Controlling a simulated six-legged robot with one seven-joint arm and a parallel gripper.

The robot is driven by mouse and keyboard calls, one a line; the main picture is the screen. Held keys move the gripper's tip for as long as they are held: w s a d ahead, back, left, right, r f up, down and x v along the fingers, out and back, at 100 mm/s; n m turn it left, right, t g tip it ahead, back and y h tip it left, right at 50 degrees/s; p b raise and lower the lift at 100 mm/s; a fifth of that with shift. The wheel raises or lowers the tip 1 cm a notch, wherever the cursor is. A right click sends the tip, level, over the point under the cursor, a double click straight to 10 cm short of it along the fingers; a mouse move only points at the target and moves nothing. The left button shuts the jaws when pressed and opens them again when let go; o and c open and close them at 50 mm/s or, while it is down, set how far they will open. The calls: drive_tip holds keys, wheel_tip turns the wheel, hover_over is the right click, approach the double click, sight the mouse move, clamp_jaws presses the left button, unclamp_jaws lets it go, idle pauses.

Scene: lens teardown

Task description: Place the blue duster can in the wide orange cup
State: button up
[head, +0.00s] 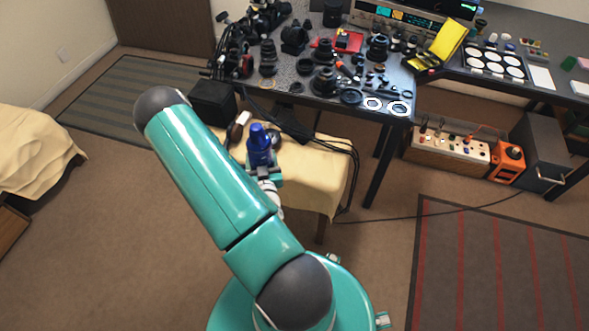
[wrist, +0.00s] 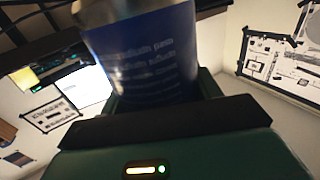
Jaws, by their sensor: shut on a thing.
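The blue duster can (head: 259,150) is upright in my gripper (head: 263,172), above the small table with the cream cloth. In the wrist view the can (wrist: 148,50) fills the upper middle, with blurred pale print on its blue side. My gripper (wrist: 158,98) is shut on it, with dark fingers on either side of its lower part. The can's lower end is hidden by the gripper. I cannot make out a wide orange cup in either view.
The cream-covered table (head: 315,175) holds a dark box (head: 213,103) and cables. Behind it, a dark workbench (head: 300,92) is crowded with lens parts. An orange unit (head: 508,164) stands on the floor at right.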

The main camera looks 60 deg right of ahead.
drive_tip(key=s+d+r+m+g+h, duration=0.2)
drive_tip(key=s+d+m+g, duration=0.15)
drive_tip(key=s, duration=0.65)
drive_tip(key=s+d+r+m+g+h, duration=0.1)
drive_tip(key=s+d+r+m+g, duration=0.25)
drive_tip(key=s, duration=0.55)
drive_tip(key=shift+n+g, duration=0.5)
drive_tip(key=shift+n, duration=0.3)
drive_tip(key=shift+w+d+f, duration=1.1)
drive_tip(key=shift+w+f, duration=1)
drive_tip(key=shift+f, duration=0.15)
drive_tip(key=shift+w+d+f, duration=1.1)
drive_tip(key=shift+w+f, duration=0.95)
drive_tip(key=shift+f, duration=0.15)
drive_tip(key=shift+w+d+f, duration=1.1)
drive_tip(key=shift+w+f, duration=1)
drive_tip(key=shift+f, duration=0.15)
drive_tip(key=shift+f, duration=0.2)
drive_tip(key=o, duration=1.3)
drive_tip(key=shift+c, duration=0.2)
drive_tip(key=shift+r, duration=0.1)
